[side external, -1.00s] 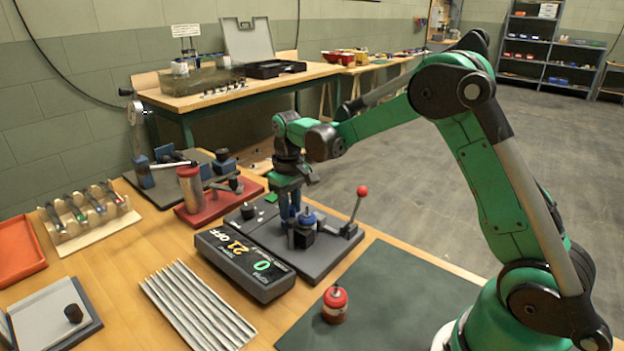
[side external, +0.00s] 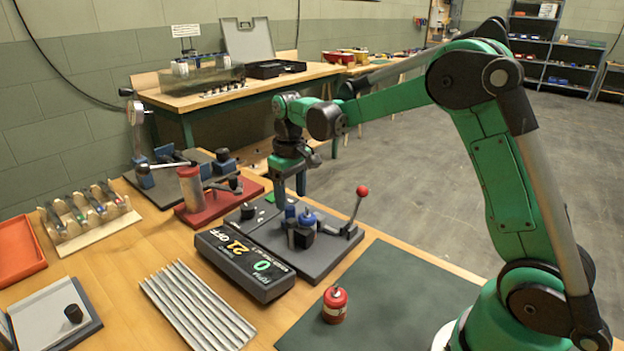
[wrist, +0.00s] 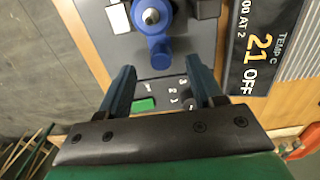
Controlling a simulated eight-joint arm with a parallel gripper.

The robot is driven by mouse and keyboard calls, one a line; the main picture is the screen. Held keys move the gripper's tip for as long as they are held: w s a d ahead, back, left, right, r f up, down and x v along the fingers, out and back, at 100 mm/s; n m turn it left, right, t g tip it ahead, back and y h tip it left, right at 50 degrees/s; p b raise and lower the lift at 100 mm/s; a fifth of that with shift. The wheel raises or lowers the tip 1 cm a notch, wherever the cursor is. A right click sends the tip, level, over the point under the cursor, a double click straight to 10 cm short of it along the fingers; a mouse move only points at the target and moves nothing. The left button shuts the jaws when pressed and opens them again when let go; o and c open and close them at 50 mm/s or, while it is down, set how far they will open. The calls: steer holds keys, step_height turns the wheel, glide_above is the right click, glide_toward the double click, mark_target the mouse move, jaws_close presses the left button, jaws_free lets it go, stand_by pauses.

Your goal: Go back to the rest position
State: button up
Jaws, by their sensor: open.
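My gripper (side external: 288,188) is open and empty, pointing down above the grey base plate (side external: 330,249) on the wooden table. In the wrist view its two blue fingers (wrist: 164,92) stand wide apart with nothing between them. A blue-capped device (side external: 305,220) stands on the plate, a little right of and below my fingers. It also shows in the wrist view (wrist: 158,45) just beyond the fingertips. A lever with a red knob (side external: 362,191) rises at the plate's right side, apart from my gripper.
A display box (side external: 245,264) reading "21 OFF" lies in front of the plate. A red canister (side external: 335,304) stands on the dark green mat (side external: 400,300). A red-based fixture (side external: 215,200) stands to the left. Ribbed metal strips (side external: 197,305) lie at the front.

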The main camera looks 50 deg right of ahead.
steer(key=shift+r, duration=1.15)
steer(key=shift+s+a+r, duration=0.1)
steer(key=shift+s+r, duration=0.05)
steer(key=s+a+r+t, duration=0.1)
steer(key=s+a+t, duration=0.2)
steer(key=s, duration=0.3)
steer(key=s+a+r+t, duration=0.1)
steer(key=s+a+t, duration=0.2)
steer(key=s, duration=0.4)
steer(key=shift+a+r+t, duration=0.4)
steer(key=shift+t, duration=0.2)
